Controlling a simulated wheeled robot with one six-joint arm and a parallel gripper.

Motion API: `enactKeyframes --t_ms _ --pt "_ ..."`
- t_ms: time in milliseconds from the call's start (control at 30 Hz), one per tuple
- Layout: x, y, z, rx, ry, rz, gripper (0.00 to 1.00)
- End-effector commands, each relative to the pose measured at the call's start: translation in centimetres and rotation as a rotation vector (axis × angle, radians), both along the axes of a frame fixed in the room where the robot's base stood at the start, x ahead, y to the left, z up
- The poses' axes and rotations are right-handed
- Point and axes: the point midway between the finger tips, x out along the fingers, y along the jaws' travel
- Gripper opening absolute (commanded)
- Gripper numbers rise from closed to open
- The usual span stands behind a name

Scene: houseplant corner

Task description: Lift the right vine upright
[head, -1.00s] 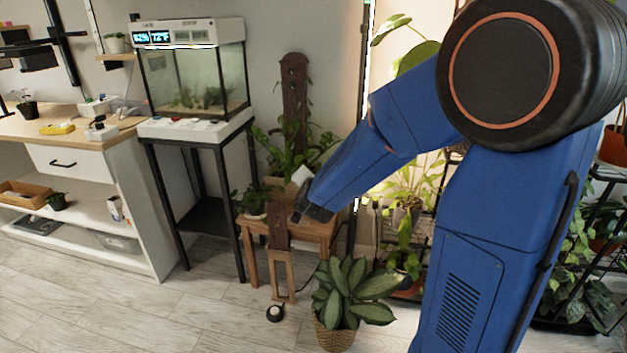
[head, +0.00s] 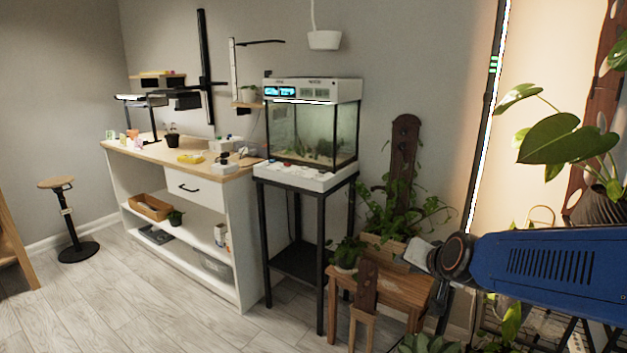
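A leafy vine plant (head: 385,212) grows from a light wooden planter on a small wooden table (head: 400,290) by the wall. A tall brown board with holes (head: 405,150) stands upright behind it. One leafy stem (head: 432,207) leans out to the right of the board; I cannot tell whether this is the right vine. My blue arm reaches in from the right edge. Its dark round wrist joint and a pale grey part are in front of the table's right side, below the leaning stem. The fingers of my gripper cannot be made out, and nothing held shows.
A small potted plant (head: 347,253) stands at the table's left. A fish tank (head: 312,135) on a black stand is left of it, beside a white workbench (head: 240,240). A large-leaved plant (head: 570,140) stands at right. Floor (head: 150,315) at lower left is clear.

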Motion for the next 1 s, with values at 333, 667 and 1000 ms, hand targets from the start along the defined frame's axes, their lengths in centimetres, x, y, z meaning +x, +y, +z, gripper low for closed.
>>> enactKeyframes --t_ms 333,667,1000 --pt "-12.8 -1.2 -0.5 -0.203 0.213 0.225 0.26" --pt "-23.7 -4.4 -1.9 -0.379 0.42 0.329 0.26" --pt "-25.9 -5.3 -2.2 -0.415 0.472 0.345 0.26"
